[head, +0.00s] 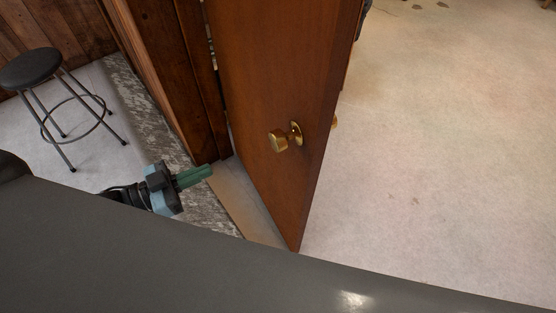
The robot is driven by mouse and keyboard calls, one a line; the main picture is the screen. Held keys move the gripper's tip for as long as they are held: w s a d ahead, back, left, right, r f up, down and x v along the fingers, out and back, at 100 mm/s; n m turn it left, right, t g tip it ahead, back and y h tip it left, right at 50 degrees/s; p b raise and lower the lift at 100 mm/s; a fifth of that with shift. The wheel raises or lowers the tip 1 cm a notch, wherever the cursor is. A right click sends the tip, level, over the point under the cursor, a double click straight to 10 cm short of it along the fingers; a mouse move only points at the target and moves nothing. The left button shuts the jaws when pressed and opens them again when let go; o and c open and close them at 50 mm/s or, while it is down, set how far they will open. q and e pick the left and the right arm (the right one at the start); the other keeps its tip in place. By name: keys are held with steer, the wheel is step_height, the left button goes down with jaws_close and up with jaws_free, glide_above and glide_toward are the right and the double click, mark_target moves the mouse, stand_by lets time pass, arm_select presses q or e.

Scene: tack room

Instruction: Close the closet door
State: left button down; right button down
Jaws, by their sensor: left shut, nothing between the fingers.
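The closet door (265,85) is a reddish-brown wooden panel, standing open at an angle to its frame (180,90). A brass knob (285,138) sits on its near face, and part of another knob (334,123) shows beyond its edge. My left gripper (208,171) is shut and empty, its green fingers pointing right toward the door. It is left of the door's lower part, over the threshold area, and appears apart from the door and the knob. My right gripper is not in view.
A black stool (36,68) with metal legs stands at the far left by a wood-plank wall (60,25). A wooden threshold strip (245,205) runs along the floor beneath the door. The pale floor (430,150) to the right is mostly clear.

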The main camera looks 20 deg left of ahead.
arm_select(q)
glide_toward(272, 142)
steer(key=shift+h, duration=0.3)
steer(key=x, duration=0.5)
steer(key=shift+w+d+p, duration=0.15)
steer(key=shift+w+p, duration=0.2)
steer(key=shift+p, duration=0.05)
steer(key=shift+w+d+f, duration=0.15)
steer(key=shift+w+d, duration=0.2)
steer(key=shift+d, duration=0.1)
